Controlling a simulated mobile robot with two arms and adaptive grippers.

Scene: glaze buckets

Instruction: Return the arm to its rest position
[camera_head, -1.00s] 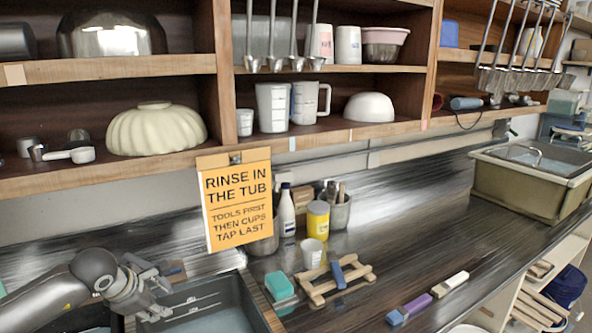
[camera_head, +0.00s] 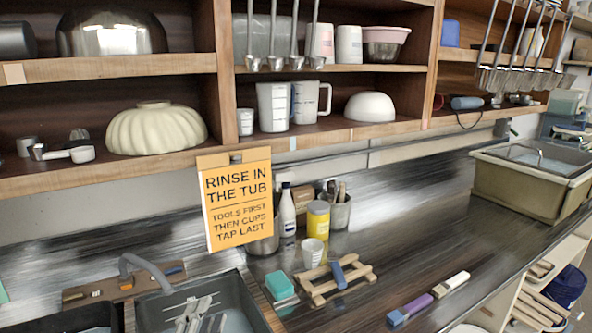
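Several pale metallic, elongated shapes (camera_head: 201,312) show at the bottom edge, in front of or inside the dark sink tub (camera_head: 252,302). I take them for the fingers of my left gripper, but they are cut off by the frame and hard to tell from tools in the tub. My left arm's dark links are out of view. I see nothing clearly held. My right arm and gripper are not in view.
A grey tap (camera_head: 145,268) rises behind the tub. To its right are a teal sponge (camera_head: 279,285), a wooden rack (camera_head: 322,290) and a white cup (camera_head: 313,252). An orange sign (camera_head: 238,198) hangs from the shelf. The right counter has free room.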

